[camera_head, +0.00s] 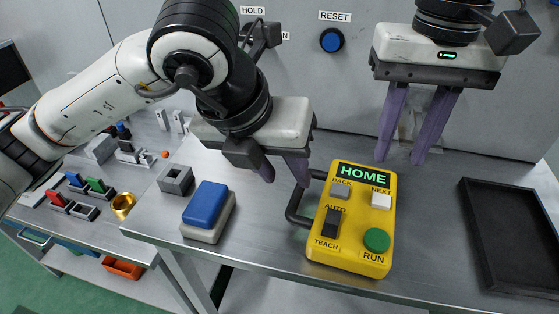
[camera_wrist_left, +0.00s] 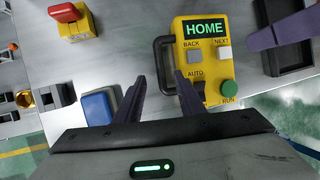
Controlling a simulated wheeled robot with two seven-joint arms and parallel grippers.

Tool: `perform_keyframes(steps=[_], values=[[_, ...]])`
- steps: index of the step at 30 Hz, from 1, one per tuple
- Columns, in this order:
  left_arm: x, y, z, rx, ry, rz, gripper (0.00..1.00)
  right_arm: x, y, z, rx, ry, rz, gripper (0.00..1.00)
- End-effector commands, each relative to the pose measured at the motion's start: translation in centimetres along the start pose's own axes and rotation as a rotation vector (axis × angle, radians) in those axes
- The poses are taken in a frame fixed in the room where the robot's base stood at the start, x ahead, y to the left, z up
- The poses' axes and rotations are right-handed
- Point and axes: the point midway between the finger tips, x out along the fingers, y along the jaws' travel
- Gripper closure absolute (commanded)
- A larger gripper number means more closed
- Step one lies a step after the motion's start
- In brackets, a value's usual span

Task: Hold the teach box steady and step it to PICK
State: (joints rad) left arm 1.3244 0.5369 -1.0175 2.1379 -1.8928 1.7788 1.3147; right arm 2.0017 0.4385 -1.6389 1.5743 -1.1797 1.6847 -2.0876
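The yellow teach box (camera_head: 350,262) lies on the metal table, its screen (camera_head: 363,174) reading HOME. It has a grey BACK button (camera_head: 340,190), a white NEXT button (camera_head: 381,200), a black AUTO/TEACH switch (camera_head: 332,222) and a green RUN button (camera_head: 376,239). A dark handle (camera_head: 296,205) is on its left side. My left gripper (camera_head: 283,180) is open by the handle; in the left wrist view its fingers (camera_wrist_left: 160,82) appear on either side of the handle, with no visible grip. My right gripper (camera_head: 403,158) is open and empty behind the box, near its top right.
A blue-topped block (camera_head: 206,205) and a grey square socket (camera_head: 176,179) lie left of the box. A black tray (camera_head: 509,275) is at the right. A wall panel with a blue RESET button (camera_head: 332,40) stands behind. A side table holds small parts and a brass ring (camera_head: 123,205).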

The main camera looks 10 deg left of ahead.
Motion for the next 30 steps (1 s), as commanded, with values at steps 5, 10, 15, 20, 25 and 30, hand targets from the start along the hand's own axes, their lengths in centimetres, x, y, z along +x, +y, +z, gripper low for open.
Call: perform_keyframes(steps=[5,10,15,20,25,30], values=[[3.4,0.0,-0.1,-0.001,0.006,-0.001,0.64,0.0,0.0,0.0,0.000,0.000,0.000,0.69],[5.8,-0.1,-0.1,0.000,0.005,-0.001,0.64,0.0,0.0,0.0,0.000,0.000,0.000,0.69],[7.0,-0.1,-0.1,0.001,0.004,-0.002,0.64,0.0,0.0,0.0,0.000,0.000,0.000,0.69],[7.3,-0.1,-0.1,0.002,0.002,-0.003,0.64,0.0,0.0,0.0,0.000,0.000,0.000,0.69],[7.2,-0.1,-0.1,0.002,0.002,-0.003,0.68,0.0,0.0,0.0,0.000,0.000,0.000,0.69],[7.2,-0.1,-0.1,0.002,0.002,-0.002,0.96,0.0,0.0,0.0,0.000,0.000,0.000,0.69]])
